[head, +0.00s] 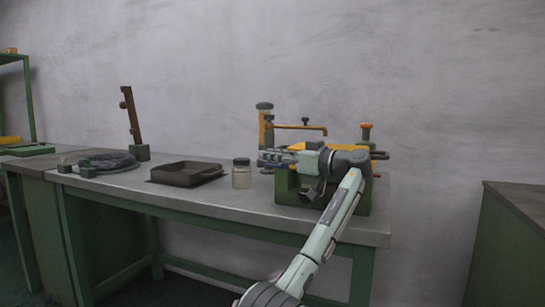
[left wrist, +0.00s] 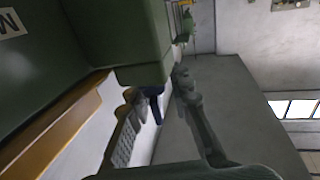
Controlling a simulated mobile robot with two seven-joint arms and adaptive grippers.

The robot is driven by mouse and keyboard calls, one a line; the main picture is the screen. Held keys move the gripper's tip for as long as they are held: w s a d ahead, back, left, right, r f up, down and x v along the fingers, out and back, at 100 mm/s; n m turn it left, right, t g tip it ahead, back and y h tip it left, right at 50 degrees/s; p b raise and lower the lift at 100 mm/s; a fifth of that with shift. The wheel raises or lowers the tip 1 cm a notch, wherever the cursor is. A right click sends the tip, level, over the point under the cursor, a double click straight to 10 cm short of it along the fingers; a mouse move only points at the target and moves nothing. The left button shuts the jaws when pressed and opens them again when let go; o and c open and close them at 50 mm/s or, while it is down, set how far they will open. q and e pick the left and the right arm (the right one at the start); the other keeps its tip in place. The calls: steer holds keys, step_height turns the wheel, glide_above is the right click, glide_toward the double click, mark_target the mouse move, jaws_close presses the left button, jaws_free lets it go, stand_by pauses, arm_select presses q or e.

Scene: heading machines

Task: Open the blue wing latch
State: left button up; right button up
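My left gripper (head: 267,157) reaches across the front of a green and yellow machine (head: 287,190) on the bench in the head view. In the left wrist view the two fingers of my left gripper (left wrist: 158,92) are spread apart. A small dark blue part (left wrist: 156,106), which looks like the blue wing latch, hangs below a green block (left wrist: 145,50) and shows between the fingers. It seems closer to the left finger; I cannot tell whether they touch. I cannot make out the latch in the head view. My right gripper is not in view.
A lidded jar (head: 242,174) stands left of the machine. A dark tray (head: 187,174), a coiled dark item (head: 107,161) and an upright brown post (head: 131,115) are farther left on the grey bench (head: 130,190). A green cabinet (head: 510,240) stands at the right.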

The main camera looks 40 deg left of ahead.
arm_select(q)
step_height(320, 180, up, 10)
stand_by(0.7)
